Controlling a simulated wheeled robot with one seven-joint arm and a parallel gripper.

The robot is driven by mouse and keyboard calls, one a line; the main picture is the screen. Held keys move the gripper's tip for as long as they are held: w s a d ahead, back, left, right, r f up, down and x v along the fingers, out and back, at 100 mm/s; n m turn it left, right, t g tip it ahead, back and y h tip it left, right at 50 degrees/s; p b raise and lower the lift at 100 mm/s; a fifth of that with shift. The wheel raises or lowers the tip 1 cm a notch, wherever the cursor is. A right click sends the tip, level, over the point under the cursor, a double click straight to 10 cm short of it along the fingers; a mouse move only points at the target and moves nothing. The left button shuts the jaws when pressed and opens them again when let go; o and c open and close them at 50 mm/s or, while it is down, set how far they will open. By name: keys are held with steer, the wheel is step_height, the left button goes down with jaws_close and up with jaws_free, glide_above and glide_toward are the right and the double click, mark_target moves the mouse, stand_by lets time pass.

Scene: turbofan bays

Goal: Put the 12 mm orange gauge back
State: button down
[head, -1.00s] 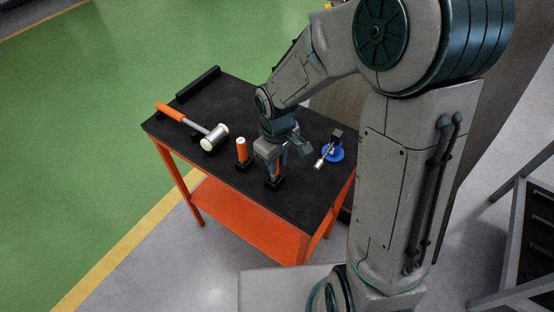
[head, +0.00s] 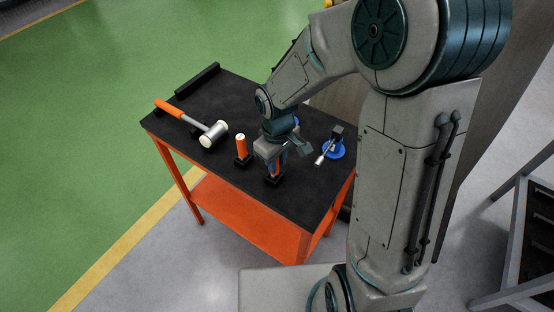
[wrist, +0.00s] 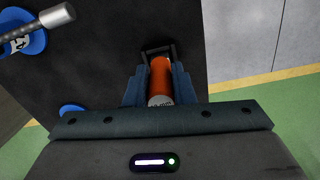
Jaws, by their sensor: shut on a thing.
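My gripper (head: 272,170) points down over the near part of the black cart top and is shut on an orange gauge (head: 275,175). In the wrist view the orange gauge (wrist: 160,78) stands between my two blue fingers, its pale end toward the camera. Its far end is at a small black holder (wrist: 157,50), which also shows in the head view (head: 274,182). I cannot tell how deep the gauge sits in it. A second orange gauge (head: 241,146) with a pale top stands upright in another black holder (head: 242,160), left of my gripper.
A mallet (head: 195,124) with an orange handle lies at the left of the cart top (head: 190,95). A black bar (head: 197,81) lies at the back edge. A blue-based tool (head: 333,149) stands right of my gripper.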

steer(key=shift+f, duration=0.2)
steer(key=c, duration=1.1)
jaws_free()
steer(key=shift+c, duration=0.2)
steer(key=shift+r, duration=0.15)
step_height(320, 180, up, 14)
steer(key=shift+s+d, duration=0.1)
steer(key=s+d+r+m+t, duration=0.1)
steer(key=s+d+m+t, duration=0.2)
steer(key=s+d+m, duration=0.5)
steer(key=s+d, duration=0.3)
steer(key=s, duration=0.1)
